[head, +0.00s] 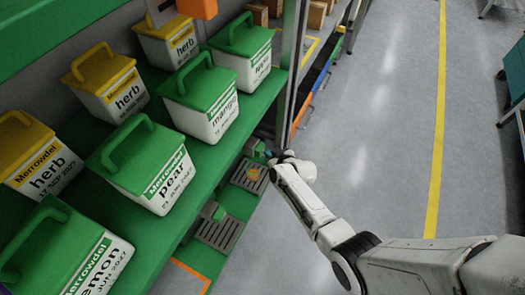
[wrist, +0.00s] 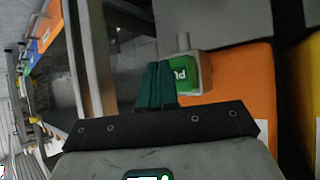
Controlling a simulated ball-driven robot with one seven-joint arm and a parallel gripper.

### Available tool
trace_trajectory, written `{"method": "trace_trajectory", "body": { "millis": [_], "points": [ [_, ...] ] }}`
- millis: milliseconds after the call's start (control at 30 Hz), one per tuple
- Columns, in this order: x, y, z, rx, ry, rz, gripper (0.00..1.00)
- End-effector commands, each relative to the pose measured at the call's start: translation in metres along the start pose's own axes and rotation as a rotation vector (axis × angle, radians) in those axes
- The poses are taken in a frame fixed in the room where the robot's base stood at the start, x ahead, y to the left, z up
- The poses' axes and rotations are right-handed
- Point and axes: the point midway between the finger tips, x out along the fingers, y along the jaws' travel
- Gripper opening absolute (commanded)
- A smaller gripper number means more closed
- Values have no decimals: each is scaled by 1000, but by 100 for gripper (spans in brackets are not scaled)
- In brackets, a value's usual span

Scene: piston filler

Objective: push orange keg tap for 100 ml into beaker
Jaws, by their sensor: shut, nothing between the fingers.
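In the wrist view, the orange keg (wrist: 237,88) fills the area right of the middle. Its grey tap carries a green push button (wrist: 180,73) with partly hidden white lettering. My gripper (wrist: 157,68) is shut and empty, its dark green fingers just left of the button and overlapping its edge in the picture. I cannot tell whether they touch. In the head view, my gripper (head: 270,155) is small at the shelf's edge, above a slatted drip tray (head: 249,179). A small amber thing (head: 252,173) on that tray may be the beaker; its level is unreadable.
A green shelf (head: 222,150) holds several labelled tubs, including pear (head: 150,170) and mango (head: 205,108). Another drip tray (head: 218,234) sits nearer. A yellow keg-like body (wrist: 312,95) is at the wrist view's right edge. The grey floor (head: 385,130) to the right is clear.

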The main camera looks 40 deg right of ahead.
Motion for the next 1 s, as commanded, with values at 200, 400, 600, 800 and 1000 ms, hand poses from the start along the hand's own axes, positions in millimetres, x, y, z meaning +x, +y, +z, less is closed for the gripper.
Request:
{"method": "trace_trajectory", "body": {
  "millis": [200,400,600,800,1000],
  "points": [
    [2,-1,-1,0,1,0,0],
    [3,-2,-3,-1,1,0,0],
    [5,-3,-4,-1,0,0,0],
    [6,-4,-5,-1,0,0,0],
    [8,-6,-6,-1,1,0,0]
  ]
}}
